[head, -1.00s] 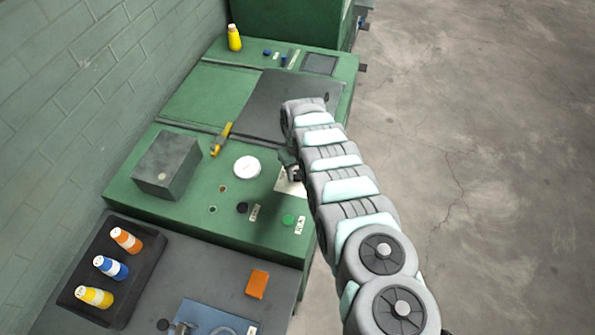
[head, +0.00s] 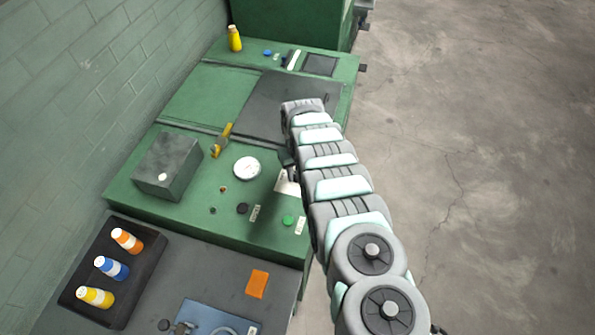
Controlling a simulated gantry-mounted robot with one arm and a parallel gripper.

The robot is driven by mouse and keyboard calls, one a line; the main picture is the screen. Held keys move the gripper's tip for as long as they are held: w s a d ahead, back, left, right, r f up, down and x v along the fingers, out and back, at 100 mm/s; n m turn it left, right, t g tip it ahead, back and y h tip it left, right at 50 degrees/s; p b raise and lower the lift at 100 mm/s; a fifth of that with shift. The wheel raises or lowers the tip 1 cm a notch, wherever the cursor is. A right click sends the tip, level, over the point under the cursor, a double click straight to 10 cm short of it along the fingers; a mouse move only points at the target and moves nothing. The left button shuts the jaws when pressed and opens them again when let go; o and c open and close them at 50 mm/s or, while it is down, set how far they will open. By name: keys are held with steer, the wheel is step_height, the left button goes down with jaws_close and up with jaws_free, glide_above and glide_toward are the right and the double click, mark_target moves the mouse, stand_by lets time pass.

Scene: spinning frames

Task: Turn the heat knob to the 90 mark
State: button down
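A round white-faced dial (head: 247,168) lies behind the black knob. Which one is the heat knob, and any 90 mark, is too small to read. My gripper (head: 287,160) shows only as a dark bit at the left side of my arm, right of the dial. My arm hides most of it, so its fingers cannot be made out.
A grey box (head: 167,166) and a yellow-handled lever (head: 222,141) stand left and behind. A dark tray (head: 104,318) with orange, blue and yellow bottles is at front left. An orange block (head: 257,284) lies on the grey table. A white card (head: 287,185) lies beside my arm.

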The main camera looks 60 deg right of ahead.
steer(key=m, duration=0.4)
steer(key=shift+f+b, duration=0.15)
steer(key=shift+b, duration=0.15)
steer(key=m+b, duration=0.3)
steer(key=m, duration=0.1)
steer(key=shift+f+m, duration=0.15)
steer(key=shift+m, duration=0.25)
steer(key=m+b, duration=0.4)
steer(key=shift+m+b, duration=0.3)
steer(key=m+b, duration=0.3)
steer(key=m, duration=0.1)
steer(key=m+b, duration=0.2)
steer(key=m, duration=0.2)
steer(key=m+b, duration=0.2)
steer(key=m, duration=0.2)
steer(key=shift+m, duration=0.3)
steer(key=m+b, duration=0.2)
steer(key=m, duration=0.2)
steer(key=shift+m, duration=0.3)
steer(key=shift+r+m+b, duration=0.2)
steer(key=shift+m+b, duration=0.15)
steer(key=shift+m, duration=1.55)
